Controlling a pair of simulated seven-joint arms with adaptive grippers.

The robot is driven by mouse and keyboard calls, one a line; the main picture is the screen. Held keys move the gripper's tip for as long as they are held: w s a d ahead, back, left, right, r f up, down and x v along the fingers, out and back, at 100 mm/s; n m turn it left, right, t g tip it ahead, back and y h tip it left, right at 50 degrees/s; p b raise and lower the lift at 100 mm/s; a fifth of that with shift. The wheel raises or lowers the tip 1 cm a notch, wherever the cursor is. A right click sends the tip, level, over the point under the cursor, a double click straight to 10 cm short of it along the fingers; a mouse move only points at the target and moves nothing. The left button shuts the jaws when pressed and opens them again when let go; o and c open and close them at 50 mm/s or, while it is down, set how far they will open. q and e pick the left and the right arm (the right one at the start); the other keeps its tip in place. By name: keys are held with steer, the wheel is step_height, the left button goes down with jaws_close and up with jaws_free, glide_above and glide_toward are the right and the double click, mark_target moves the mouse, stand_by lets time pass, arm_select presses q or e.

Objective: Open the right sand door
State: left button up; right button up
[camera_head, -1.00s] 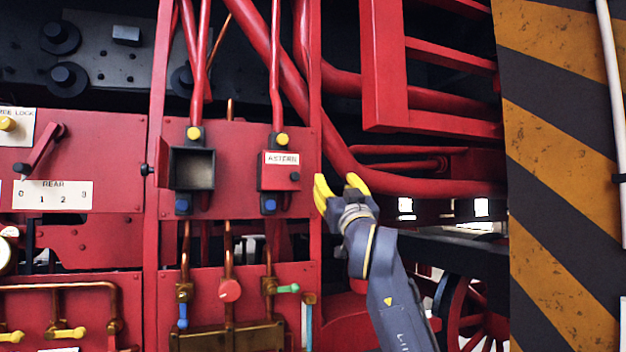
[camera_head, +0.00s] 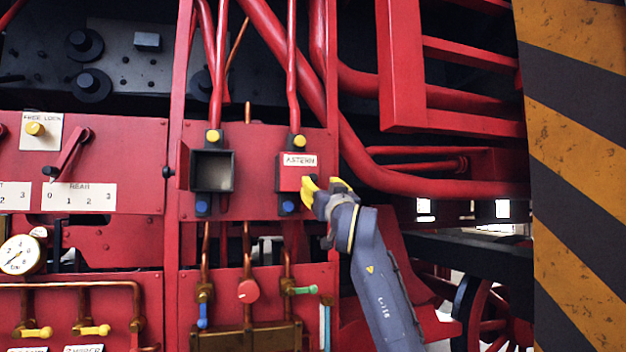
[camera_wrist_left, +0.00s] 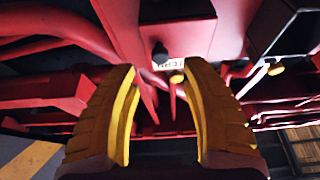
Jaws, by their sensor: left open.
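The right sand door (camera_head: 295,175) is a small red door labelled ASTERN, between a yellow knob above and a blue knob below. It looks shut. Its small dark knob is hidden behind my fingers in the head view; a dark knob (camera_wrist_left: 160,53) beside a white label shows in the wrist view. My left gripper (camera_head: 322,190) is open with yellow fingers, at the door's lower right edge. In the wrist view the fingers (camera_wrist_left: 160,120) are apart with nothing between them. I cannot tell whether they touch the door. My right gripper is not in view.
To the left is an open, dark box (camera_head: 212,171) on the same red panel. Red pipes (camera_head: 400,182) run to the right and above. Copper pipes and valves (camera_head: 248,291) sit below. A yellow and black striped pillar (camera_head: 575,170) stands at the far right.

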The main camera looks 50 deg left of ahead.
mark_target(314, 179)
arm_select(q)
steer(key=x, duration=0.7)
steer(key=shift+a+r, duration=0.1)
jaws_close()
stand_by(0.4)
